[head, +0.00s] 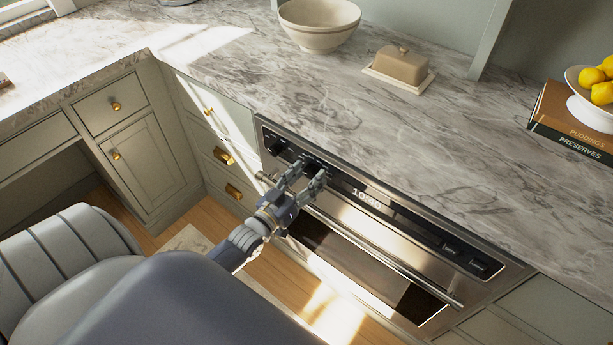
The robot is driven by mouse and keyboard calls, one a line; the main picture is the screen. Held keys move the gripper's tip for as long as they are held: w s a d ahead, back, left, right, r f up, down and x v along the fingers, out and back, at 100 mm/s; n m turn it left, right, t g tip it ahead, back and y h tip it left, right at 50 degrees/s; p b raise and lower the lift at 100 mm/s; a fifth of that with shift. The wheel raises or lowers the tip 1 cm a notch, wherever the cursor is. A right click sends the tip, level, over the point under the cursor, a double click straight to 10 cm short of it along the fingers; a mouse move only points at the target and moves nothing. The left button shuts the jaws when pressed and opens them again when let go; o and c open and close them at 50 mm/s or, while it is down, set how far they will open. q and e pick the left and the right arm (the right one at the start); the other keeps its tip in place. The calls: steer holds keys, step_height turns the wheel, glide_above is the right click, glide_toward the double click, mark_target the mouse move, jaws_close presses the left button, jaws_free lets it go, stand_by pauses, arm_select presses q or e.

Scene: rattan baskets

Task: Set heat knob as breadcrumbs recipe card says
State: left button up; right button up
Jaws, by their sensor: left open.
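The built-in oven (355,235) sits below the marble counter, with a dark control panel and a lit display (367,199) that seems to read 10:30. A dark knob (278,146) shows at the panel's left end. My left gripper (310,175) is open at the panel, left of the display. Its fingers overlap the area just right of that knob and partly hide whatever control is there. I cannot tell whether they touch it. Knob markings are too small to read. No recipe card can be made out. My right gripper is not in view.
The oven handle (385,263) runs across the door below the panel. On the counter stand a cream bowl (318,25), a covered butter dish (400,67), and books (570,132) under a lemon bowl (584,113). The counter above the oven is clear.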

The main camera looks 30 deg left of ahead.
arm_select(q)
steer(key=shift+c, duration=0.4)
steer(key=c, duration=1)
steer(key=shift+m, duration=0.4)
steer(key=m+p, duration=0.1)
steer(key=m, duration=0.3)
steer(key=shift+a, duration=0.1)
steer(key=m, duration=0.4)
steer(key=shift+a+m, duration=0.1)
steer(key=shift+m, duration=0.2)
steer(key=m, duration=0.4)
steer(key=shift+m+h, duration=0.3)
steer(key=shift+m+b, duration=0.6)
steer(key=shift+m, duration=1.4)
